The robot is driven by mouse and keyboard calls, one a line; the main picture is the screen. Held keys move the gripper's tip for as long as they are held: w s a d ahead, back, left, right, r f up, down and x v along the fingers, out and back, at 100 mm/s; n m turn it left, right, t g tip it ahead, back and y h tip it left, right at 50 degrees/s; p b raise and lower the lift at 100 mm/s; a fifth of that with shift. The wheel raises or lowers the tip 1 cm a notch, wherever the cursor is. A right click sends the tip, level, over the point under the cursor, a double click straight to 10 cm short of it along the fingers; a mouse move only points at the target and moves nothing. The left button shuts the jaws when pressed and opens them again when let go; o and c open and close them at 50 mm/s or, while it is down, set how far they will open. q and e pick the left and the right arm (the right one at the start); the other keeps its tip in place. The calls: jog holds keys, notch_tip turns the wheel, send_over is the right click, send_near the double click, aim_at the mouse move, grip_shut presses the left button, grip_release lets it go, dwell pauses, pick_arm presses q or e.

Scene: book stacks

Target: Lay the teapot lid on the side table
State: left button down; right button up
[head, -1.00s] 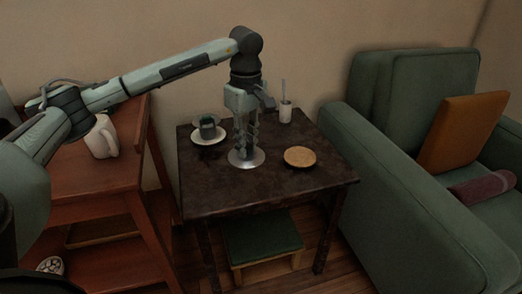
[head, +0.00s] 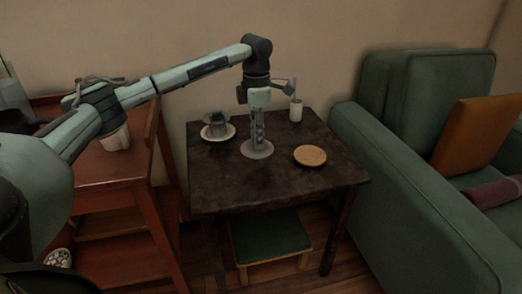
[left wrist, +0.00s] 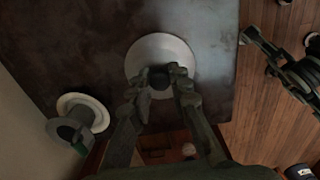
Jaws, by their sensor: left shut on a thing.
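The teapot lid (head: 257,150) is a pale round disc with a dark knob, over the middle of the side table (head: 225,186). It also shows in the left wrist view (left wrist: 146,58). My left gripper (head: 257,138) points straight down and is shut on the knob; its fingertips (left wrist: 166,78) flank it in the left wrist view. The lid looks level, at or very close to the tabletop; I cannot tell whether it touches. What looks like my right gripper (left wrist: 285,63) shows at the right of the left wrist view, clear of the table; its jaw state is unclear.
A cup on a saucer (head: 218,131) stands left of the lid, a wooden coaster-like disc (head: 310,155) right, and a white holder (head: 296,110) at the back. The table's front is bare. A green armchair (head: 400,185) stands right, a red-brown desk (head: 105,168) left.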

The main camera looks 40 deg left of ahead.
aim_at(261, 151)
pick_arm(q)
jog(key=shift+w+d+f, duration=0.3)
jog(key=shift+d+f, duration=0.1)
notch_tip(261, 151, down, 3)
jog(key=shift+f, duration=0.4)
pick_arm(e)
jog(key=shift+w+a+r, duration=0.3)
jog(key=shift+w+a, duration=0.1)
jog(key=shift+a, duration=0.05)
pick_arm(q)
jog(key=shift+f, duration=0.1)
pick_arm(e)
jog(key=shift+t, duration=0.3)
pick_arm(q)
jog(key=c, duration=1.4)
grip_release()
pick_arm(e)
jog(key=shift+w+a+r, duration=0.2)
